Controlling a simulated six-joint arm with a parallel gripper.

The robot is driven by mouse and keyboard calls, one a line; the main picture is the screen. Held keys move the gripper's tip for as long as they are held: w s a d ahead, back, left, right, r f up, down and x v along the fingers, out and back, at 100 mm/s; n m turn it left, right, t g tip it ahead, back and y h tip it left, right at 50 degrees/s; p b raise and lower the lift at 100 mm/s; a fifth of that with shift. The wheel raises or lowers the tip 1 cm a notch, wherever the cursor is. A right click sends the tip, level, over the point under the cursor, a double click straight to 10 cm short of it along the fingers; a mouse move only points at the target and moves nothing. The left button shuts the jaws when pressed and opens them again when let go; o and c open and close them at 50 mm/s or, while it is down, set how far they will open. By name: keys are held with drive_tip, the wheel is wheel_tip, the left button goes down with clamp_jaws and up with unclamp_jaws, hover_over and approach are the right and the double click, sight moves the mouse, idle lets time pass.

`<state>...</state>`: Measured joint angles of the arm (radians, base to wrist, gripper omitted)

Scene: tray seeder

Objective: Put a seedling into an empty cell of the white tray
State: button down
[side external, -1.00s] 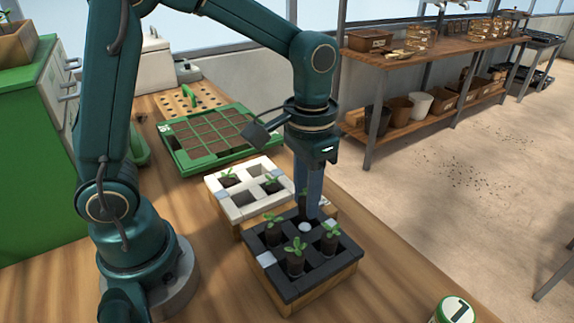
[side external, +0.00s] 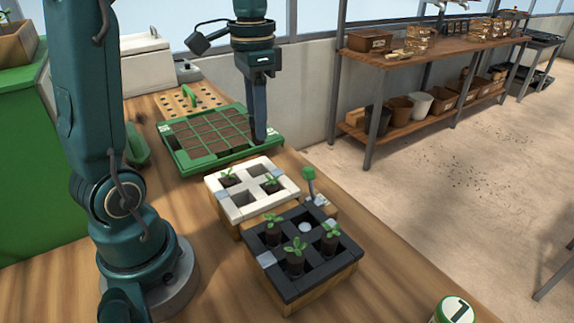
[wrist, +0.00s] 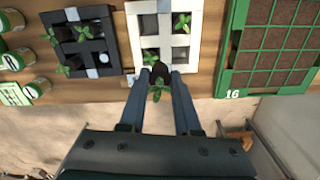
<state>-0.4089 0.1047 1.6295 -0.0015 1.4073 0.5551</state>
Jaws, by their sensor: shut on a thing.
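The white tray (side external: 239,213) has a seedling (side external: 228,177) in its back-left cell and another (side external: 270,184) in its front-right cell; the other two cells are empty. It also shows in the wrist view (wrist: 134,22).
A green tray (side external: 180,165) of filled cells lies behind the white tray. A numbered can (side external: 453,309) sits at the front right.

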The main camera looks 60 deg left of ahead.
sight(253, 124)
drive_tip(key=shift+n, duration=0.3)
drive_tip(key=a+f, duration=0.1)
drive_tip(key=a, duration=0.1)
drive_tip(key=w+a+f, duration=0.1)
drive_tip(key=a+f, duration=0.1)
drive_tip(key=shift+w+a+f, duration=0.1)
drive_tip(key=shift+f, duration=3.75)
drive_tip(key=c, duration=0.5)
unclamp_jaws()
drive_tip(key=shift+c, duration=0.2)
drive_tip(key=shift+r, duration=2.55)
